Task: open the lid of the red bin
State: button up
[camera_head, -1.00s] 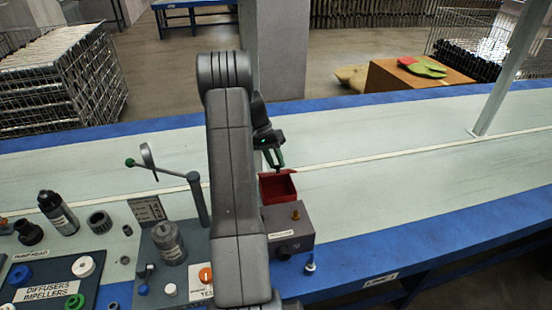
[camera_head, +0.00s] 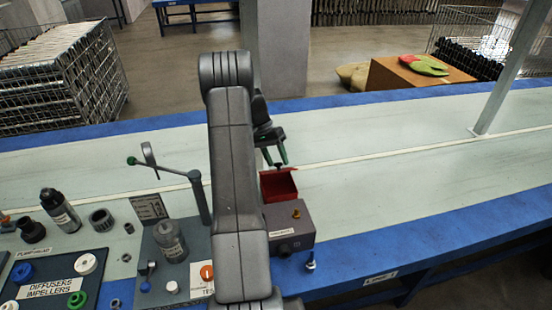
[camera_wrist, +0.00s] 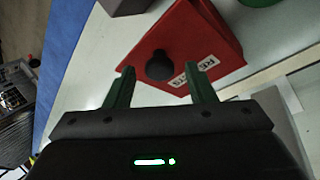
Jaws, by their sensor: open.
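The red bin (camera_head: 278,188) stands on the bench right of my arm, behind a grey box. In the wrist view its red panel (camera_wrist: 205,38) fills the upper middle. My gripper (camera_head: 277,161) is just above the bin, with green fingers apart. In the wrist view my gripper (camera_wrist: 160,71) has one fingertip to each side of the knob, with visible gaps. I cannot tell how far the lid is raised.
The grey box (camera_head: 290,225) with an orange knob stands just in front of the bin. A lever (camera_head: 165,170) and a grey cylinder (camera_head: 169,240) stand left of my arm. The bench right of the bin is clear up to a slanted post (camera_head: 505,75).

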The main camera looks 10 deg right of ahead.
notch_tip(320, 180, up, 10)
dwell(0.5)
jog(key=shift+c, duration=0.4)
